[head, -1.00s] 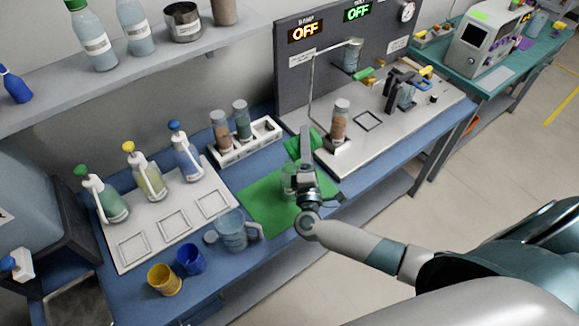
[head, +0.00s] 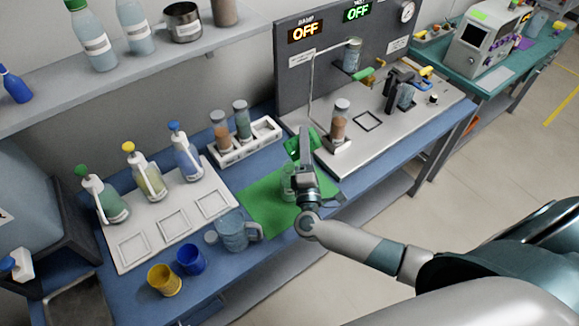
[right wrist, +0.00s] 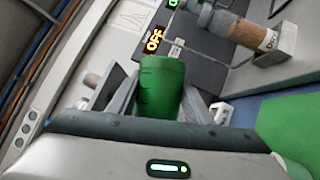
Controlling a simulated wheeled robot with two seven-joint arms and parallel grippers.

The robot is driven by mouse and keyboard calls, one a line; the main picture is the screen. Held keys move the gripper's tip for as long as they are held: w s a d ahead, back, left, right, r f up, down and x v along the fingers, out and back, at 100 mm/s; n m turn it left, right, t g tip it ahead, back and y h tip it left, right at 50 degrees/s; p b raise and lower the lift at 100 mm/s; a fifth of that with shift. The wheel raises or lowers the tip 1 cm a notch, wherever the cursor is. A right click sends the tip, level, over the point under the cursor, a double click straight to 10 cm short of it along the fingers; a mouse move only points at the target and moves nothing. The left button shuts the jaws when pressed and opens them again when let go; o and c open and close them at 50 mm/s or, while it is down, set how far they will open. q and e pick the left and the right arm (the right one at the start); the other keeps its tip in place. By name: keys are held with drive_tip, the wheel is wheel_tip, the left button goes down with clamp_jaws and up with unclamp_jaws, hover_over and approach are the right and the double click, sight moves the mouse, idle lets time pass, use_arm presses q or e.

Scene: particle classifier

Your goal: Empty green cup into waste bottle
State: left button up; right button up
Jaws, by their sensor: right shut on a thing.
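My right gripper (head: 303,148) is shut on the green cup (head: 294,147), above the far part of the green mat. In the right wrist view, the green cup (right wrist: 162,90) sits between the two fingers (right wrist: 160,98). Its contents cannot be seen. In the head view the gripper hides part of the cup. A small clear vessel (head: 288,184) stands on the green mat, partly behind my right wrist. I cannot tell which vessel is the waste bottle. My left gripper is not in view.
The green mat (head: 262,208) lies on the blue bench. A clear jug (head: 232,232), a blue cup (head: 190,260) and a yellow cup (head: 164,280) stand nearby. A white rack (head: 246,145) holds vials. A vial (head: 340,118) stands on the machine base. Several pump bottles stand at left.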

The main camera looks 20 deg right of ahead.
drive_tip(key=f+m+g, duration=0.1)
drive_tip(key=m, duration=0.1)
drive_tip(key=d+m, duration=0.1)
drive_tip(key=shift+f+m+g, duration=0.35)
drive_tip(key=shift+m+g, duration=0.05)
drive_tip(key=shift+f+m, duration=0.3)
drive_tip(key=shift+m, duration=0.1)
